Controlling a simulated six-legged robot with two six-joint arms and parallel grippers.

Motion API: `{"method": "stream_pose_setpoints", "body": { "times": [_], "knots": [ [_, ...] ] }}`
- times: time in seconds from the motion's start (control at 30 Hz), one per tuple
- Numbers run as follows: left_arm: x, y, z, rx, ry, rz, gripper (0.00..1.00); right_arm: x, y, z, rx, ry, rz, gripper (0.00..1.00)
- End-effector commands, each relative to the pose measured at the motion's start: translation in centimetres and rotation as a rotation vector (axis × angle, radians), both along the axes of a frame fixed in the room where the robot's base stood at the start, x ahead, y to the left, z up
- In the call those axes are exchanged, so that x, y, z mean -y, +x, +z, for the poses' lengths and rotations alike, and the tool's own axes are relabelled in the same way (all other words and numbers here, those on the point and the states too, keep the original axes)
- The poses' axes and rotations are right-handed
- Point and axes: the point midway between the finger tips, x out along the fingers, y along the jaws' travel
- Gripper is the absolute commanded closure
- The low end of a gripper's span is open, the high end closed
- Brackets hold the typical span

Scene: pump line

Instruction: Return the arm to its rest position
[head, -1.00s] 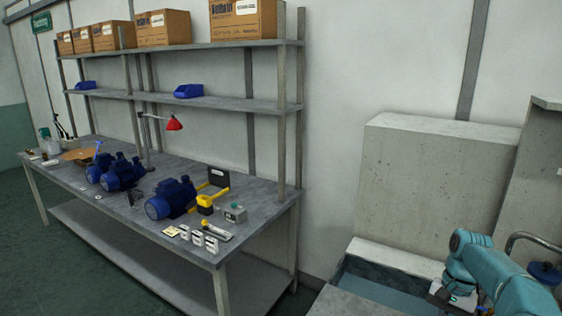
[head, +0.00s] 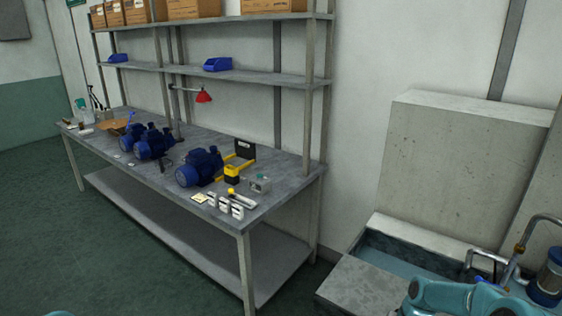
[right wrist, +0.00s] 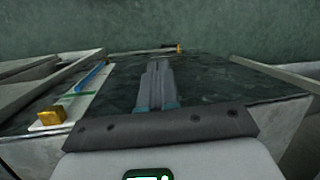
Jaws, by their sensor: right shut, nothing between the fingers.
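My right arm (head: 460,297) is the teal arm low at the right of the head view, in front of the concrete basin. Its gripper is not visible there. In the right wrist view my right gripper (right wrist: 158,72) shows as two grey fingers side by side, shut with nothing between them. It points over a dark green surface and touches nothing that I can see. My left gripper is not in view.
A concrete basin (head: 362,292) with water and a metal pipe (head: 515,262) is at the right. A workbench (head: 270,207) with several blue pumps stands at the left, under shelves. The right wrist view shows a yellow block (right wrist: 50,117). Green floor (head: 120,265) is clear at the left.

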Motion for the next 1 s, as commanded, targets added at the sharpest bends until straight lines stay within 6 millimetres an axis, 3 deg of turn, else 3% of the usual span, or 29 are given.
{"method": "stream_pose_setpoints", "body": {
  "times": [0.1, 0.2, 0.3, 0.4, 0.5, 0.6, 1.0],
  "knots": [
    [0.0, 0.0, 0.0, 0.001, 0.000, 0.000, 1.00, -6.1, -3.6, -4.7, 0.048, 0.040, 0.100, 1.00],
    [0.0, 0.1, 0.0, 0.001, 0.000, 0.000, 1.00, -11.1, -8.3, -7.7, 0.107, 0.066, 0.181, 1.00],
    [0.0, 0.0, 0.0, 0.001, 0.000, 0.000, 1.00, -14.8, -13.3, -9.2, 0.159, 0.077, 0.246, 1.00],
    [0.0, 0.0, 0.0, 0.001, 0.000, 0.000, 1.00, -16.9, -17.7, -9.4, 0.198, 0.077, 0.296, 1.00],
    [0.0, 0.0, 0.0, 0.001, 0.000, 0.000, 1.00, -17.9, -20.5, -9.1, 0.225, 0.073, 0.328, 1.00],
    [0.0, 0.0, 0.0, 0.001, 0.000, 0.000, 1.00, -18.3, -21.8, -8.9, 0.239, 0.069, 0.344, 1.00],
    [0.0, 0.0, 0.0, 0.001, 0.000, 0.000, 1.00, -18.3, -22.0, -8.9, 0.242, 0.067, 0.346, 1.00]
  ]
}}
